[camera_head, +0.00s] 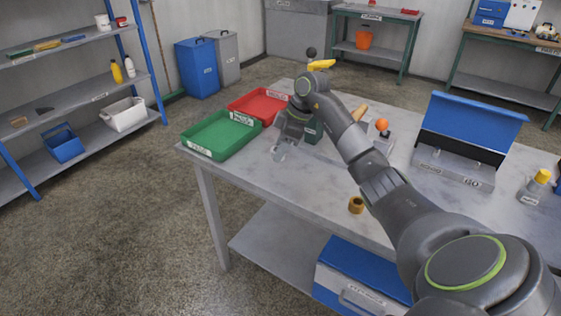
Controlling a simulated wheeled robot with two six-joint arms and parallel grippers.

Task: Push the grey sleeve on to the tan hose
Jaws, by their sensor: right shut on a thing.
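My right gripper (282,151) points down over the table's left part, close to the green tray. It is shut on a small light-grey piece, which looks like the grey sleeve; its outline blends with the fingers. A tan stub (360,112), perhaps the end of the tan hose, shows just right of my right wrist, partly hidden by the arm. The gripper is to the left of it and apart from it. My left gripper is not in view.
A green tray (190,146) and a red tray (284,95) lie left and behind. A dark green block (313,131) stands beside the gripper. A brown ring (356,204) lies near the front edge. A blue-lidded box (469,123) stands right. The front left tabletop is clear.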

